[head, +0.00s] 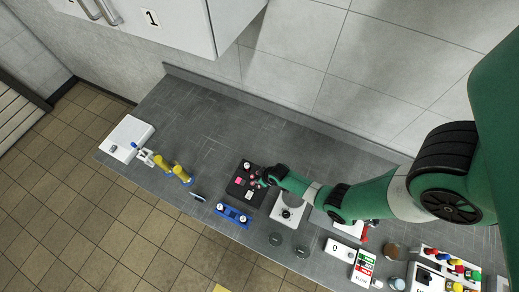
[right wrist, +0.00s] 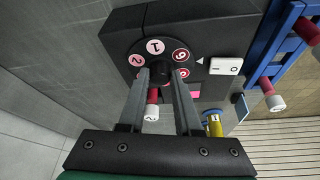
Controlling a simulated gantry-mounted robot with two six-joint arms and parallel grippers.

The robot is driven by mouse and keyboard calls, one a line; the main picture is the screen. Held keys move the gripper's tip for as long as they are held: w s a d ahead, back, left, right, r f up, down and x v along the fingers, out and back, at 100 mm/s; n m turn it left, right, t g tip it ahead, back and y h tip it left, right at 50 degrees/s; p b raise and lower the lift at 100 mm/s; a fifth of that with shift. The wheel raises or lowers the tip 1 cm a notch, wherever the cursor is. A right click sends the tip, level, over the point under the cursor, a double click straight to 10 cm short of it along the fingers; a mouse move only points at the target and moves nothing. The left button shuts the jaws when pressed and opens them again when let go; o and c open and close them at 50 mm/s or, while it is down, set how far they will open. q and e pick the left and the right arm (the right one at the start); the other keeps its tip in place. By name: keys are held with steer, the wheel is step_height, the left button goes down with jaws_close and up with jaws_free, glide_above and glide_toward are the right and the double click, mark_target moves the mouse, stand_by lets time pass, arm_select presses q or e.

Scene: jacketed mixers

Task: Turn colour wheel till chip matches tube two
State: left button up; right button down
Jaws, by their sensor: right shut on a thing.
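The colour wheel (right wrist: 155,47) is a dark disc on a black unit (right wrist: 206,20); the unit also shows in the head view (head: 236,190). Round labels ring it, 2 and 1 readable, others rotated. A white pointer mark (right wrist: 199,60) sits to its right. My right gripper (right wrist: 161,74) is shut on the dark central knob (right wrist: 160,68); in the head view it is over the unit's right side. A pink chip (right wrist: 194,90) shows below the pointer, partly hidden by a finger. A red tube with a white cap (right wrist: 151,112) shows between the fingers. My left gripper is not in view.
A blue rack (right wrist: 262,62) holds red tubes with white ends; it shows before the unit in the head view (head: 233,211). A yellow tube (right wrist: 214,128) is near my right finger. A white switch plate (right wrist: 226,65) is beside the pointer. Bare bench (head: 190,115) lies behind left.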

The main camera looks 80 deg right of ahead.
steer(key=n+y, duration=0.1)
steer(key=n, duration=0.1)
steer(key=shift+d+n+b, duration=0.15)
steer(key=shift+n+b, duration=0.15)
steer(key=shift+b, duration=0.05)
steer(key=shift+d+n+y+b, duration=0.1)
steer(key=shift+n+y+b, duration=0.45)
steer(key=shift+n, duration=0.95)
steer(key=shift+s, duration=0.1)
steer(key=c, duration=0.6)
jaws_free()
steer(key=shift+r, duration=0.1)
